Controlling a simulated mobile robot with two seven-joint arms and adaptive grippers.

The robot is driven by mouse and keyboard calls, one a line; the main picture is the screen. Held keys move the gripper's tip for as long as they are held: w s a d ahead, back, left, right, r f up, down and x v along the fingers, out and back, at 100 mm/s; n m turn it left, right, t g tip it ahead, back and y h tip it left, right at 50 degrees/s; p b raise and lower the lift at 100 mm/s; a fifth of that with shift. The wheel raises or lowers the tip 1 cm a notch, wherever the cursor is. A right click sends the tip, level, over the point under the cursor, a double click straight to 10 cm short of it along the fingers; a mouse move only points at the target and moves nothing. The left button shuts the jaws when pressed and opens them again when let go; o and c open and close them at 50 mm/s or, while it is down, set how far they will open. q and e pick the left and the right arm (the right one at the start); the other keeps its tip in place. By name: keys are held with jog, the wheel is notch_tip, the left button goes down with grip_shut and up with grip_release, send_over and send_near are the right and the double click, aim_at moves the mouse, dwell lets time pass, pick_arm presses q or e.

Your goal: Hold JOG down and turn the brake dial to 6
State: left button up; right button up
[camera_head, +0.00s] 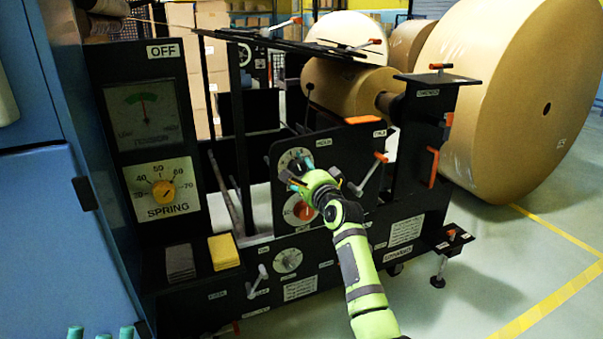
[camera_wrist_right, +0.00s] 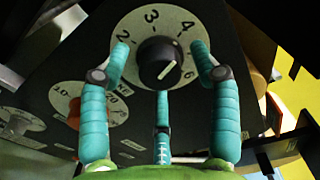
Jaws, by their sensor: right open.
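The dial plate with 2, 3, 4 and 6 (camera_wrist_right: 150,30) has a black knob (camera_wrist_right: 158,62) with a white pointer line on its lower right side. Part of its scale is hidden behind a finger. In the head view this dial (camera_head: 295,158) is on the black panel. My right gripper (camera_head: 298,182) is in front of it. In the right wrist view its teal fingers (camera_wrist_right: 160,75) are spread around the knob, apart from each other; contact is unclear. A JOG label is not readable. My left gripper (camera_head: 103,333) shows only teal fingertips at the bottom left edge.
An orange-knob dial (camera_head: 305,210) sits just below the numbered dial. A lever with an orange grip (camera_head: 380,157) stands close to the right. Left are the SPRING dial (camera_head: 163,190) and a yellow pad (camera_head: 223,251). A large kraft roll (camera_head: 520,90) stands behind right; floor there is clear.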

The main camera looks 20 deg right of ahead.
pick_arm(q)
grip_shut()
dwell(1.2)
